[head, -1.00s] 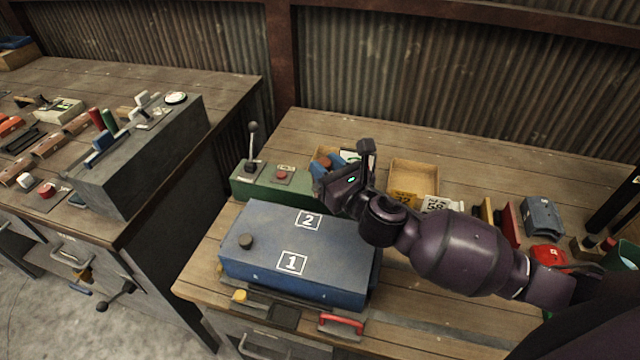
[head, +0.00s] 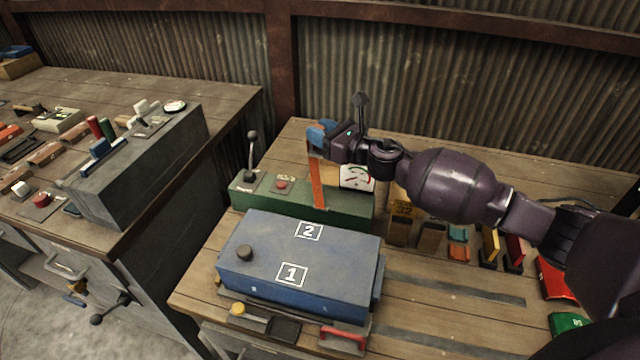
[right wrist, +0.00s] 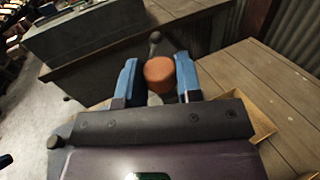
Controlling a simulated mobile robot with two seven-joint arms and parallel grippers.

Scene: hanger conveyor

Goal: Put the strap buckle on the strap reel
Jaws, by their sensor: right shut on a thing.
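My right gripper (head: 319,137) is above the green box (head: 345,208), its blue fingers shut on a round orange-brown piece. That piece, seemingly the strap buckle (right wrist: 160,73), shows between the fingers in the right wrist view. An orange strap (head: 317,184) runs nearly straight down from the gripper to the green box's top. The strap reel is not clearly visible; the strap's lower end is at the green box. My left gripper is not in view.
The green box carries a black lever (head: 252,155), a red button (head: 282,184) and a gauge (head: 356,177). A blue box (head: 262,270) marked 1 and 2 stands in front. Several small parts lie on the bench at right. A grey console (head: 165,150) stands on the left bench.

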